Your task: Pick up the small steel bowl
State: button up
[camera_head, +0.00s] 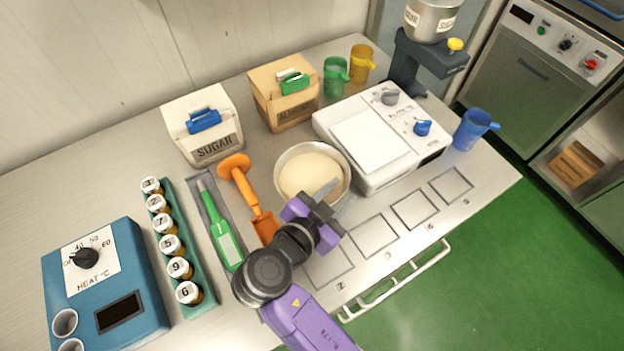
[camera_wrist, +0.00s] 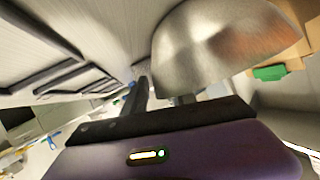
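The small steel bowl (camera_head: 311,147) stands upright on the steel bench in the head view, with pale powder inside. Its curved outer side fills the upper right of the wrist view (camera_wrist: 215,50). My gripper (camera_head: 337,195) is at the bowl's near right rim. Its two fingers are apart: one reaches over the inside of the bowl, the other is outside the wall. In the wrist view, one dark finger (camera_wrist: 140,95) shows clear of the bowl, and the other is mostly hidden behind it. I cannot tell whether either finger touches the wall.
A white scale (camera_head: 345,130) stands close right of the bowl, an orange scoop (camera_head: 244,185) left. A sugar box (camera_head: 203,128), another box (camera_head: 283,98) and cups (camera_head: 336,77) stand behind. A green thermometer (camera_head: 222,230) and jar rack (camera_head: 180,250) lie left. Marked squares (camera_head: 372,238) are empty.

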grip_shut()
jog(key=shift+s+a+f, duration=0.1)
jog(key=shift+s+f, duration=0.05)
jog(key=shift+f, duration=0.1)
dwell(0.9)
jog(key=shift+r, duration=0.1)
